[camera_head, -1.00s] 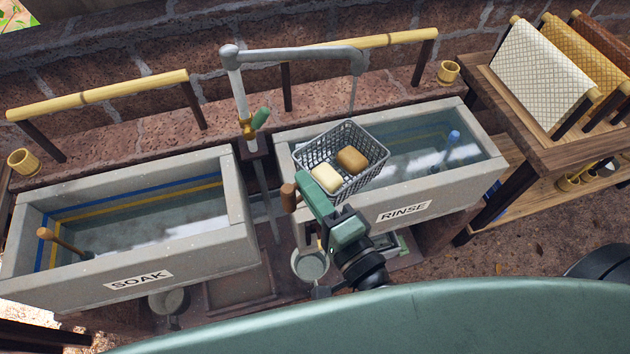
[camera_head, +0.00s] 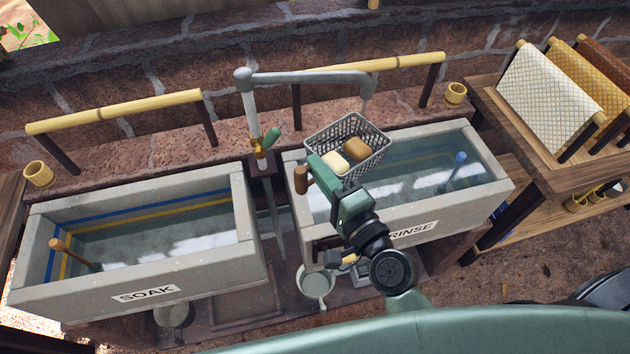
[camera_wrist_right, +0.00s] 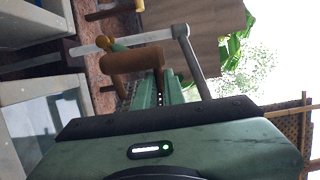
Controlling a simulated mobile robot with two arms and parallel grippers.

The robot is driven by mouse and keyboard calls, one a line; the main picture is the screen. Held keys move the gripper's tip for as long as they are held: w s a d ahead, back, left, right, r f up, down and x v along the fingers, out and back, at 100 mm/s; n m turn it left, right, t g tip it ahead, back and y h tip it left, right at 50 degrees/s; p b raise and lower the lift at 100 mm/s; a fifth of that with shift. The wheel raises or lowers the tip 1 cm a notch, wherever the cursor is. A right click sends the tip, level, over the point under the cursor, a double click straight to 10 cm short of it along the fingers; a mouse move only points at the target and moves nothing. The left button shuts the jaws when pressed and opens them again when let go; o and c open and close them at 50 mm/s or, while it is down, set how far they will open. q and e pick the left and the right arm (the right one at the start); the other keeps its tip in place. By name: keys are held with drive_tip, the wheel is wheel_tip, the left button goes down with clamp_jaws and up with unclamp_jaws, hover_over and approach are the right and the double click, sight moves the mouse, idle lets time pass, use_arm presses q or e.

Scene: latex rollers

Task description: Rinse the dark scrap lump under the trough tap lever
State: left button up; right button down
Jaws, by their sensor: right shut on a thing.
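A grey mesh basket (camera_head: 372,162) hangs in the air over the back left of the RINSE trough, a little below and in front of the tap spout (camera_head: 367,84). A dark brown lump (camera_head: 356,150) lies in it beside a cream lump (camera_head: 334,161). My right gripper (camera_head: 318,171) is shut on the basket's brown wooden handle (camera_head: 303,180), which also shows in the wrist view (camera_wrist_right: 133,60). The green tap lever (camera_head: 271,137) stands left of the basket on a brass valve. I cannot tell whether water runs. My left gripper is out of view.
The RINSE trough (camera_head: 475,198) holds water and a blue-topped tool (camera_head: 460,158). The SOAK trough (camera_head: 200,262) stands left with a wooden-handled tool (camera_head: 62,247). Bamboo rails (camera_head: 115,111) run behind. A wooden rack table (camera_head: 560,150) with sheets stands at right.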

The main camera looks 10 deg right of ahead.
sight(315, 135)
drive_tip(key=shift+w+d, duration=0.4)
drive_tip(key=shift+w, duration=0.55)
drive_tip(key=shift+w+d, duration=0.45)
drive_tip(key=shift+w, duration=0.5)
drive_tip(key=shift+w+d, duration=0.4)
drive_tip(key=shift+w, duration=0.55)
drive_tip(key=s+a, duration=0.3)
drive_tip(key=s, duration=0.4)
drive_tip(key=s+a+b, duration=0.1)
drive_tip(key=s+a, duration=0.2)
drive_tip(key=s, duration=0.3)
drive_tip(key=shift+s, duration=0.4)
drive_tip(key=d+m+t+h+b, duration=0.1)
drive_tip(key=d+m+h, duration=0.2)
drive_tip(key=d, duration=1)
drive_tip(key=h, duration=0.2)
drive_tip(key=shift+w+m+h, duration=0.15)
drive_tip(key=shift+m+h, duration=0.25)
drive_tip(key=shift+a+r, duration=0.1)
